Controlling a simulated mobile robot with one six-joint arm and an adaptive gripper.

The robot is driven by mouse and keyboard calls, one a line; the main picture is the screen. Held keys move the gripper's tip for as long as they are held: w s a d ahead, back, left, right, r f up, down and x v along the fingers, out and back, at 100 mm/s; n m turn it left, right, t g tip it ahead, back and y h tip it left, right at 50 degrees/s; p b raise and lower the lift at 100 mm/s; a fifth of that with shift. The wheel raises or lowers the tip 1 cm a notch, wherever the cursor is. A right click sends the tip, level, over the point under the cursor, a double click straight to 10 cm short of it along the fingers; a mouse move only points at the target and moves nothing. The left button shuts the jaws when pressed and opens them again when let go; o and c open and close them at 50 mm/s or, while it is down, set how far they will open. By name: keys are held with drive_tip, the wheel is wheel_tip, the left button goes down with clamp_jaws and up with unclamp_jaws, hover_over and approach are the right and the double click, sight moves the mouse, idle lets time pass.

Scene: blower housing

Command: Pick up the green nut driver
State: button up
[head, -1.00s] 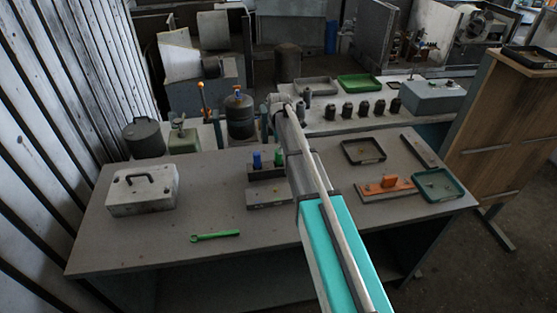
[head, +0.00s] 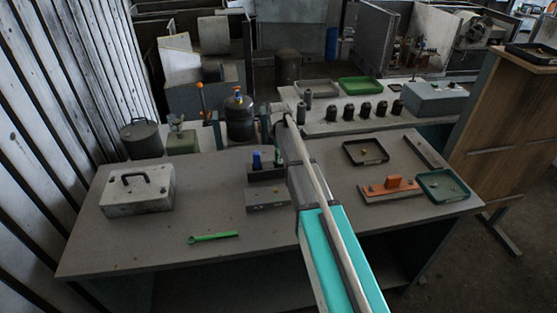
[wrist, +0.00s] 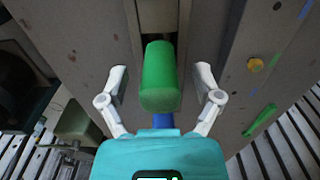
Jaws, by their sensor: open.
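The green nut driver stands in a dark holder (head: 266,175) on the table; its green handle (wrist: 161,80) fills the middle of the wrist view. My gripper (wrist: 161,75) is open, with one pale finger on each side of the handle and a gap on both sides. Contact is not visible. A blue-handled driver (head: 257,160) stands left of the green one in the holder. Some blue (wrist: 163,121) also shows just below the green handle in the wrist view. In the head view my arm hides my fingers and most of the green handle.
A grey block (head: 267,200) lies in front of the holder. A green wrench (head: 213,238) and a grey toolbox (head: 137,192) lie to the left. An orange fixture (head: 391,187) and a green-rimmed tray (head: 442,186) lie right. The front middle of the table is clear.

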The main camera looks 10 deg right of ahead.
idle(0.3)
clamp_jaws()
idle(0.3)
drive_tip(key=shift+r, duration=0.15)
wheel_tip(320, 180, up, 10)
drive_tip(key=p, duration=1)
idle(0.6)
